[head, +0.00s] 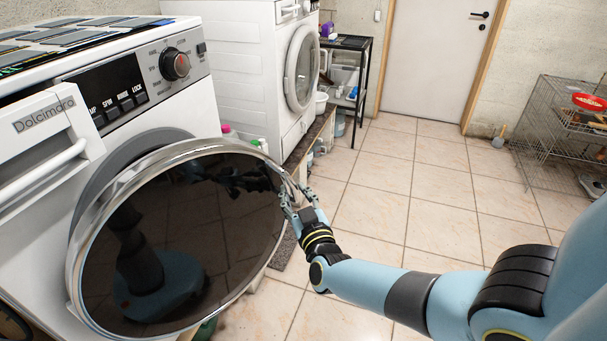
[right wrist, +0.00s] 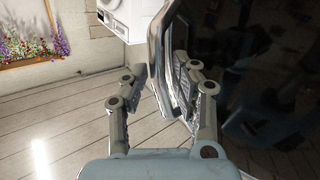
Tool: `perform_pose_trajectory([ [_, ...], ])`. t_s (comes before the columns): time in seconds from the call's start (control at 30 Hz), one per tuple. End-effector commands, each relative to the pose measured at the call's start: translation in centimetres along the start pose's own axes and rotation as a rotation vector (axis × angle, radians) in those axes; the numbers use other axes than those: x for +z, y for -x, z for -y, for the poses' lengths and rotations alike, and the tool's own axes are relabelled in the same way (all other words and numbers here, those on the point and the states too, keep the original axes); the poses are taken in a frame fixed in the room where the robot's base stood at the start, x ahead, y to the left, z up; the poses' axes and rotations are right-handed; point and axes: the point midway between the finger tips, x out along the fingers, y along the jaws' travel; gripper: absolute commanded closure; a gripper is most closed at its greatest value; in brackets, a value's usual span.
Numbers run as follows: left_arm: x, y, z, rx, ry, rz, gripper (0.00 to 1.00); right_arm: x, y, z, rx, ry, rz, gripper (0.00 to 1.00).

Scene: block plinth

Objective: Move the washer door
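The washer door (head: 180,235) is a round dark glass panel with a silver rim, and it stands swung open in front of the white washer (head: 150,95). In the head view my right gripper (head: 294,192) is at the door's right edge. In the right wrist view the gripper's fingers (right wrist: 162,82) stand on either side of the door rim (right wrist: 158,45), with a small gap showing on the left side. The fingers look spread around the rim, not clamped. Contact on the glass side is hard to make out. My left gripper is not seen directly.
A second white machine (head: 255,70) stands behind the washer. A black shelf rack (head: 348,85) is beside it. A wire cage (head: 560,125) stands at the right. The tiled floor (head: 400,190) between is clear, up to a closed white door (head: 430,55).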

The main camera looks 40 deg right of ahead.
Motion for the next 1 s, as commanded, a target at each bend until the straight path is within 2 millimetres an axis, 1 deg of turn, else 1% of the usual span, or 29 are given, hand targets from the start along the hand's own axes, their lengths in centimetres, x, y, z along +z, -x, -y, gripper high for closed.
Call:
perform_pose_trajectory([
  [0.03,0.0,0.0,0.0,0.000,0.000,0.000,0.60,0.2,1.3,0.0,-0.001,-0.001,0.003,0.73],
  [0.2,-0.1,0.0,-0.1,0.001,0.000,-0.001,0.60,0.1,5.2,0.1,-0.001,-0.001,0.003,0.73],
  [0.3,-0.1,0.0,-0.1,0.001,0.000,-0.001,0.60,0.1,7.2,0.1,-0.001,-0.002,0.004,0.73],
  [0.4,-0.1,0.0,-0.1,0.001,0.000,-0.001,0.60,0.1,8.5,0.1,-0.002,-0.001,0.003,0.73],
  [0.5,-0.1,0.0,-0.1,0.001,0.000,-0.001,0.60,0.1,9.4,0.2,-0.002,-0.001,0.003,0.73],
  [0.6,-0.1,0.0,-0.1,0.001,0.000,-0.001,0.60,0.0,9.7,0.2,-0.001,-0.002,0.001,0.73],
  [1.0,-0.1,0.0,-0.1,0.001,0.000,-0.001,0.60,0.0,9.7,0.2,-0.001,-0.001,0.002,0.73],
])
